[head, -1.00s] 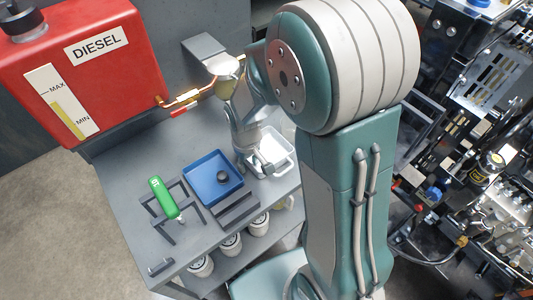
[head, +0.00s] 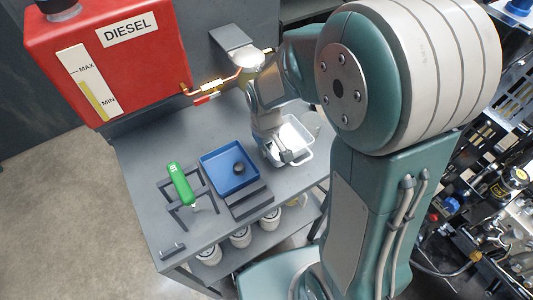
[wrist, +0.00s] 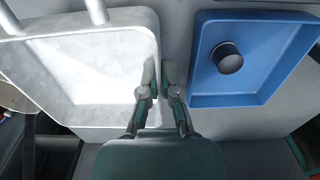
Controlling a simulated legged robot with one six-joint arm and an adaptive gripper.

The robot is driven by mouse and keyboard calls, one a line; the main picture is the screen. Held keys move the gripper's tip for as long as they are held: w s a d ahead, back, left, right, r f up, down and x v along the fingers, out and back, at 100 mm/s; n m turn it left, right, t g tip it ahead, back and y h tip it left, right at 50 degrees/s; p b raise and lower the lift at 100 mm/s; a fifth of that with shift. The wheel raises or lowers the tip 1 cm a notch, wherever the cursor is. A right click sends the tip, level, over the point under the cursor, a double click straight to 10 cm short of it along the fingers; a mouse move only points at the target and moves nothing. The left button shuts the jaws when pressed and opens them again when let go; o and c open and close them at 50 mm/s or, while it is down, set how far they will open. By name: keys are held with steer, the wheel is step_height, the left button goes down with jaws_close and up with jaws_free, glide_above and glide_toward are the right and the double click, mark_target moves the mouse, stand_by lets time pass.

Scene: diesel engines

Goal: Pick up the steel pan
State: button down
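The steel pan (head: 302,151) is a pale, shallow rectangular pan on the grey bench, right of the blue tray (head: 208,165). In the wrist view the steel pan (wrist: 75,85) fills the left side, its floor bare. My gripper (head: 284,157) is low at the pan's near left side. In the wrist view my gripper (wrist: 159,88) has its fingers close together, one on each side of the pan's right wall, and looks shut on that wall. The fingertips' exact contact is hard to see. The pan looks level, and I cannot tell whether it is clear of the bench.
The blue tray holds a small dark round part (head: 239,168). A green-handled tool (head: 180,183) lies on a dark rack at left. A red diesel tank (head: 100,60) with a copper pipe (head: 212,87) stands behind. White canisters (head: 240,237) stand on the shelf below.

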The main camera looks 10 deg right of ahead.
steer(key=s+a+r, duration=0.1)
steer(key=s+r, duration=0.8)
steer(key=s, duration=0.5)
steer(key=shift+r, duration=0.25)
